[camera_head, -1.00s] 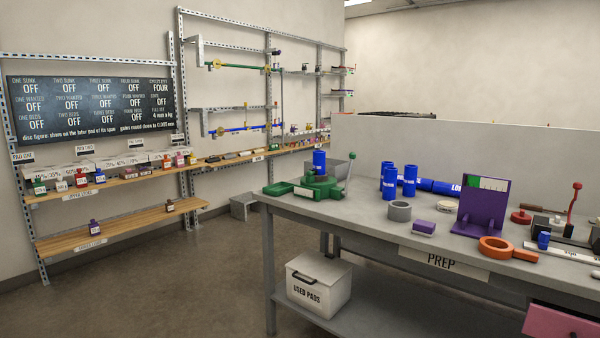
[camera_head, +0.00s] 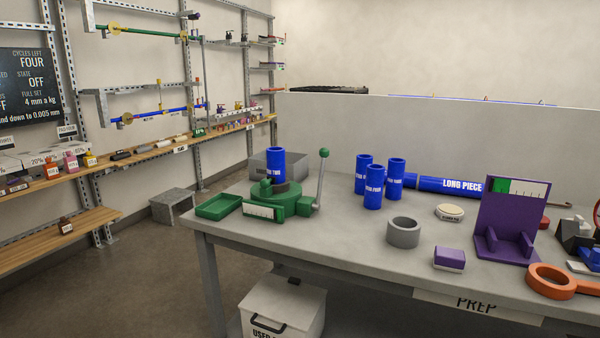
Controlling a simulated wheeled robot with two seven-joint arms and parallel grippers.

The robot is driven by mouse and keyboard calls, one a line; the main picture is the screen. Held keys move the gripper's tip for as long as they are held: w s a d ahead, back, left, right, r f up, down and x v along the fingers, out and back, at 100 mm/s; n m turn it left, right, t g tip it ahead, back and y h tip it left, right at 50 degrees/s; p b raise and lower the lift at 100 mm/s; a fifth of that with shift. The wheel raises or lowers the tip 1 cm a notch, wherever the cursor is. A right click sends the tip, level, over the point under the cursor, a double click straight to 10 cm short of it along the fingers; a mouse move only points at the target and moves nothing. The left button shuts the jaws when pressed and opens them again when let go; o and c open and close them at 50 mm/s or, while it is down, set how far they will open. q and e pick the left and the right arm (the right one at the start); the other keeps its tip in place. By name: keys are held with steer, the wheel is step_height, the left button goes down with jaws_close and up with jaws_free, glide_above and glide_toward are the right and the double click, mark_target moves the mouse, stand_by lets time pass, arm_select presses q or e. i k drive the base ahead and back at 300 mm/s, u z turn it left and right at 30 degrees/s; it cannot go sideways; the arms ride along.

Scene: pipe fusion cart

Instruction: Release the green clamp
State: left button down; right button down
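The green clamp (camera_head: 276,199) stands near the left end of the grey prep table. It has a round green base, a white scale plate on its front and a lever (camera_head: 320,180) with a green knob standing nearly upright at its right. A blue pipe piece (camera_head: 276,165) stands upright in it; its label is partly readable. A dark part sits against the pipe's lower end; I cannot tell how tightly it grips. Neither of my grippers is in view.
A green tray (camera_head: 218,206) lies left of the clamp and a grey bin (camera_head: 262,166) stands behind it. Several blue pipes (camera_head: 374,188), a grey ring (camera_head: 403,232) and a purple block (camera_head: 449,258) are to the right. A used-pads box (camera_head: 283,305) is below. The table's front left is clear.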

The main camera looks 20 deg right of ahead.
mark_target(264, 182)
steer(key=z, duration=0.7)
steer(key=i, duration=0.9)
steer(key=z, duration=0.65)
